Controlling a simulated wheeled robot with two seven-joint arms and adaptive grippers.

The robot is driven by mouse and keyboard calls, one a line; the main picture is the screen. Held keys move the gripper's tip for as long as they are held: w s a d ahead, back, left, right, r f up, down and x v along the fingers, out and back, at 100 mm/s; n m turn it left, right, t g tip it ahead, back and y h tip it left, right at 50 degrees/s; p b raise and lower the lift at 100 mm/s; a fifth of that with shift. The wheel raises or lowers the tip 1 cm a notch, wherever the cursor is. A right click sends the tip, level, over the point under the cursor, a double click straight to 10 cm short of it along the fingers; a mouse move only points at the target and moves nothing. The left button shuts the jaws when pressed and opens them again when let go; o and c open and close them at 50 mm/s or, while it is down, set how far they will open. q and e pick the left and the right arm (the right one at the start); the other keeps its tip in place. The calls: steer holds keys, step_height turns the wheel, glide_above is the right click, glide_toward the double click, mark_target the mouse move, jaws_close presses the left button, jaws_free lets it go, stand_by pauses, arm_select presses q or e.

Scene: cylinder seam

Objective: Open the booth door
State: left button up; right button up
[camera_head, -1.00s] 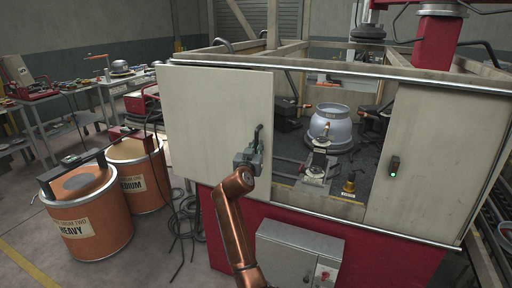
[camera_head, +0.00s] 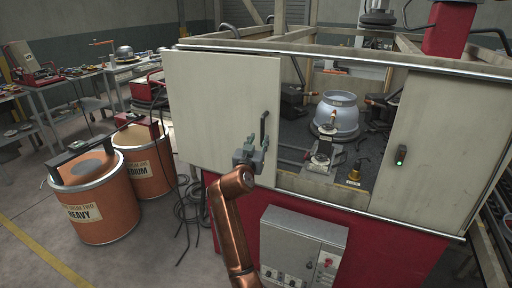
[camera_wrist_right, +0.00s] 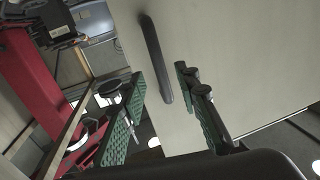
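The booth door is a pale sliding panel (camera_head: 215,100) at the left of the booth front. A wide opening shows between it and the right-hand panel. Its black upright handle (camera_head: 263,128) is near the door's right edge; the handle also shows in the right wrist view (camera_wrist_right: 155,55). My right gripper (camera_head: 252,152) is just below and in front of the handle in the head view. In the right wrist view its two green-padded fingers (camera_wrist_right: 163,88) stand apart, with the handle's near end in the gap and no visible grip. My left gripper is out of view.
Inside the opening are a grey metal vessel (camera_head: 338,115) and fixtures. A grey control box (camera_head: 302,245) juts out below. Orange drums (camera_head: 92,205) and cables stand at left.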

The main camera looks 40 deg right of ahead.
steer(key=v, duration=0.5)
steer(key=shift+s+a, duration=0.1)
steer(key=shift+s, duration=0.05)
